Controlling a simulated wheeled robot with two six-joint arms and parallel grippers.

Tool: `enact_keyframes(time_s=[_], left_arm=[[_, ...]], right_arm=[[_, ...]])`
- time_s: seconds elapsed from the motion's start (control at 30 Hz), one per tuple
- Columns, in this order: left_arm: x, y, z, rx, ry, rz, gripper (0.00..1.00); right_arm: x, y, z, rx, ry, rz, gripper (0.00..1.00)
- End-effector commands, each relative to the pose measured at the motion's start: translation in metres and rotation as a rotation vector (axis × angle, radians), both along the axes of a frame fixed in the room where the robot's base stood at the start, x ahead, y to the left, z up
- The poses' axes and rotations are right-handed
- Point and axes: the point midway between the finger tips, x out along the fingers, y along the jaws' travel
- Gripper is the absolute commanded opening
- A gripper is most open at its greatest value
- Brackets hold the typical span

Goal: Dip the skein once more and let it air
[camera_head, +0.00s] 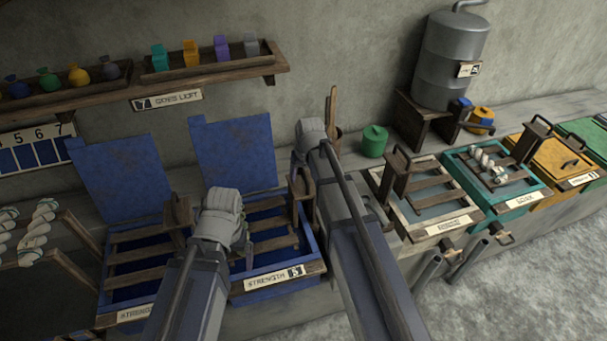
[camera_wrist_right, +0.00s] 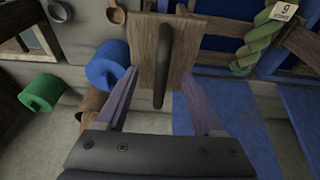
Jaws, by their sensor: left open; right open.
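Two blue vats stand open side by side, the right one (camera_head: 285,284) labelled "STRENGTH", with wooden slatted frames inside. My left gripper (camera_head: 238,245) is over the right blue vat, open, its fingertips mostly hidden by its wrist. My right gripper (camera_head: 298,172) is open at the vat's right wooden upright (camera_head: 303,192). In the right wrist view the open fingers (camera_wrist_right: 160,92) flank a wooden block with a dark handle (camera_wrist_right: 163,65); contact is unclear. A green twisted skein (camera_wrist_right: 262,42) lies at upper right there. White skeins (camera_head: 40,228) hang on a rack at left.
Raised blue lids (camera_head: 235,152) stand behind the vats. To the right are a cream-framed vat (camera_head: 408,222), a teal vat (camera_head: 543,196) with white skeins and an orange lidded vat (camera_head: 548,155). A green jar (camera_head: 374,142) and metal tank (camera_head: 447,65) stand behind.

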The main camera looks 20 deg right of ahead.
Motion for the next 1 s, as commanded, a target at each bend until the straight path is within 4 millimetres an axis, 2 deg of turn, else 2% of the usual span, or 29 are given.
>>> enact_keyframes(time_s=[0.03,0.27,0.57,1.0], left_arm=[[0.000,0.000,0.000,0.000,0.000,0.000,1.00],[0.000,0.000,0.000,0.000,0.000,0.000,1.00],[0.000,0.000,0.004,0.000,0.000,0.000,1.00],[0.000,0.000,0.052,0.000,0.000,-0.002,1.00]], right_arm=[[0.000,0.000,0.000,0.000,0.000,0.000,0.76],[0.000,0.000,0.000,0.000,0.001,0.000,1.00],[0.000,0.000,0.004,0.000,0.001,0.000,1.00],[0.000,0.000,0.052,0.000,0.001,0.000,1.00]])
